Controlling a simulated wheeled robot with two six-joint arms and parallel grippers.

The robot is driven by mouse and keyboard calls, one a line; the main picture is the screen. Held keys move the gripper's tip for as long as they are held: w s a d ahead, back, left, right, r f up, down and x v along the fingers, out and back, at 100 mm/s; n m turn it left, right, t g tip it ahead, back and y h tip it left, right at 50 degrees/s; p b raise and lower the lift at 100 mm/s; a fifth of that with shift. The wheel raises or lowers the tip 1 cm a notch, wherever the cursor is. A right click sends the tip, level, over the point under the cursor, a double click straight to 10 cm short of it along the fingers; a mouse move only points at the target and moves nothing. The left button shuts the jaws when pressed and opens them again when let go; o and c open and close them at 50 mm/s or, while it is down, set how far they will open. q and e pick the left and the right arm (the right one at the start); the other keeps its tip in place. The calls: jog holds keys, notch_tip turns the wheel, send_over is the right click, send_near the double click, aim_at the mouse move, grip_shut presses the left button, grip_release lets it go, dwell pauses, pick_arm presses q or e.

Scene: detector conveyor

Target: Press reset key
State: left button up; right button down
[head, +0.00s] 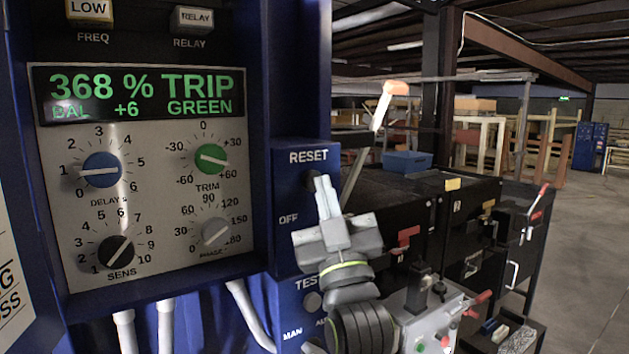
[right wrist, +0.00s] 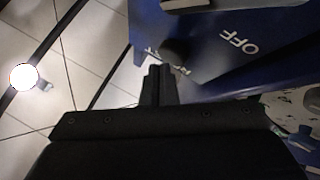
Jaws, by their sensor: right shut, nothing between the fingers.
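The blue switch panel (head: 292,170) carries the label RESET at its top, with OFF below it. A dark round knob (head: 311,180) sits under the RESET label; I take it for the reset key. My right gripper (head: 322,180) is shut and empty, its tips beside this knob and partly covering it. In the right wrist view the shut fingers (right wrist: 158,72) point at the blue panel face, close to the dark knob (right wrist: 175,48). I cannot tell whether they touch it. The display (head: 140,98) reads 368 % TRIP, BAL +6 GREEN. My left gripper is out of view.
Left of the panel is a face with blue (head: 101,170), green (head: 211,158), black and grey dials. A TEST label and a button (head: 313,301) lie below, partly behind my right arm. Dark cabinets (head: 470,225) with red handles stand at the right. Open floor lies farther right.

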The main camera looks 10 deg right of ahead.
jog(key=shift+w+a, duration=0.15)
jog(key=shift+w, duration=0.3)
dwell(0.7)
jog(key=shift+s, duration=0.15)
jog(key=shift+s+d, duration=0.3)
jog(key=shift+s, duration=0.4)
jog(key=shift+s, duration=0.1)
jog(key=shift+s+d, duration=0.3)
jog(key=shift+s, duration=0.45)
jog(key=shift+s+d, duration=0.25)
jog(key=shift+s, duration=0.5)
jog(key=shift+s+d, duration=0.3)
jog(key=shift+s, duration=0.45)
